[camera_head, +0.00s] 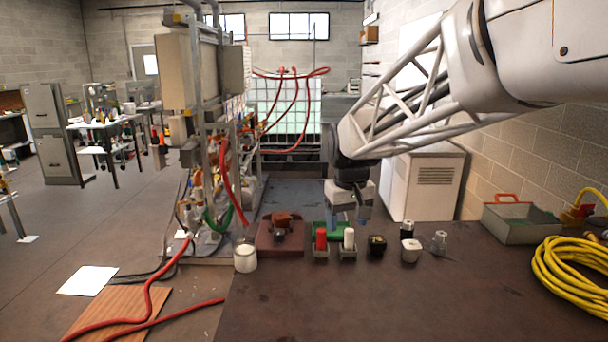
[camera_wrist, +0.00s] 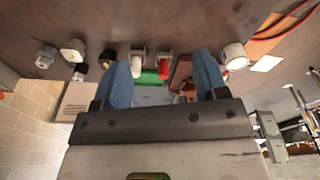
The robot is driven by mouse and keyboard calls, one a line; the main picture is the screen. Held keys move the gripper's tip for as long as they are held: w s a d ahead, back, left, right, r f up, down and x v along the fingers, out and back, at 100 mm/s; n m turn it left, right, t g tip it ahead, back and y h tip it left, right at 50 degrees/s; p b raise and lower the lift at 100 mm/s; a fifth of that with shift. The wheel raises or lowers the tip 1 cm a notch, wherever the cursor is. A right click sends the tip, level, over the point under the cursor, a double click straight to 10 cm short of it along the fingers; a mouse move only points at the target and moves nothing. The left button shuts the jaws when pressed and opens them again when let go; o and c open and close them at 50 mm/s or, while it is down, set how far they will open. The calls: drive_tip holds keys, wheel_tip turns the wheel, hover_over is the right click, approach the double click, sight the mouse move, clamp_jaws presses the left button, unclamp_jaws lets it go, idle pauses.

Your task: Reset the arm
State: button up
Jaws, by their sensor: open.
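My gripper (camera_head: 347,217) hangs from the white arm on the right and points down over the far part of the brown table (camera_head: 370,300). It is behind the row of small items, near a green item (camera_head: 318,228). In the wrist view its two blue fingers (camera_wrist: 160,85) stand wide apart with nothing held between them. The green item (camera_wrist: 150,77) shows beyond the gap between the fingers. I cannot tell the exact height of the fingertips above the table.
On the table stand a white cup (camera_head: 245,258), a reddish-brown block (camera_head: 281,240), a red-topped item (camera_head: 321,240), a white-topped item (camera_head: 349,240) and several small fittings. A grey tray (camera_head: 515,222) and coiled yellow hose (camera_head: 570,275) lie right. The table's front middle is clear.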

drive_tip(key=s+d+f+m, duration=0.1)
drive_tip(key=s+d+f, duration=0.1)
drive_tip(key=s, duration=0.8)
drive_tip(key=s+d+f+m, duration=0.1)
drive_tip(key=s+d, duration=0.3)
drive_tip(key=s, duration=0.6)
drive_tip(key=s+d+f+m+t, duration=0.1)
drive_tip(key=s+d+f, duration=0.2)
drive_tip(key=s, duration=0.8)
drive_tip(key=shift+m, duration=0.3)
